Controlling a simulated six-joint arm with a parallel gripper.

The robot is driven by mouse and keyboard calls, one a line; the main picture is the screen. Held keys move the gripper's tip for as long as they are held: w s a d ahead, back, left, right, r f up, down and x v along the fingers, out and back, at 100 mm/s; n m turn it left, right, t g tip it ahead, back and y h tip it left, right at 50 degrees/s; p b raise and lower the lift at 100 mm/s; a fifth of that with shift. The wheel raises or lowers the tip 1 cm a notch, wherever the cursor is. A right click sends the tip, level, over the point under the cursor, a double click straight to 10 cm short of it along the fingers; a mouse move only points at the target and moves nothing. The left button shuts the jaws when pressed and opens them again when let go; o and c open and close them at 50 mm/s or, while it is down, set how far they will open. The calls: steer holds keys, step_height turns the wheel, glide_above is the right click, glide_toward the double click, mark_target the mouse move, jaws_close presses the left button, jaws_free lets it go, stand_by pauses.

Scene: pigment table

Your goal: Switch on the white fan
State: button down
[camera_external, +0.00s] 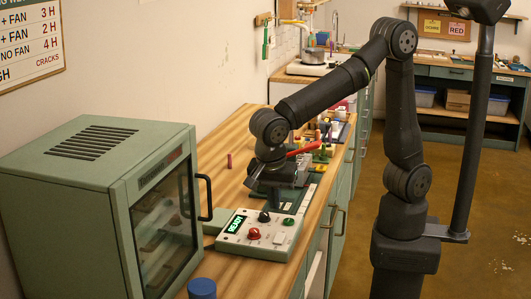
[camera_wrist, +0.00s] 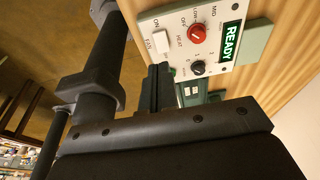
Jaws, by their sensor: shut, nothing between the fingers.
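The white fan switch (camera_wrist: 172,40) is a rocker on the control panel, with the labels FAN and ON beside it. It also shows at the right of the panel in the external view (camera_external: 253,235). I cannot tell which way it is tilted. The pale control panel (camera_external: 233,241) also carries a red heat knob (camera_wrist: 197,33), a black knob (camera_wrist: 198,68) and a green READY display (camera_wrist: 232,41). My gripper (camera_wrist: 158,70) is shut and empty, its tips close to the switch in the wrist view. In the external view it is over the panel's far side.
A green oven (camera_external: 85,205) with a glass door and black handle (camera_external: 204,198) stands left of the panel. A green button (camera_external: 289,221) is on the panel's right. A blue cylinder (camera_external: 202,289) stands in front. Several small items crowd the bench behind my gripper.

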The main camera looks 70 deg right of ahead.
steer(key=shift+a+r, duration=0.3)
steer(key=shift+r, duration=0.2)
steer(key=shift+a+r, duration=0.25)
steer(key=shift+r, duration=0.25)
glide_above(278, 240)
steer(key=x, duration=0.3)
steer(key=a+x, duration=0.1)
steer(key=x, duration=0.2)
steer(key=a+x, duration=0.1)
steer(key=x, duration=0.2)
steer(key=shift+f, duration=0.25)
steer(key=v, duration=0.6)
steer(key=shift+r, duration=0.15)
steer(key=shift+d, duration=0.1)
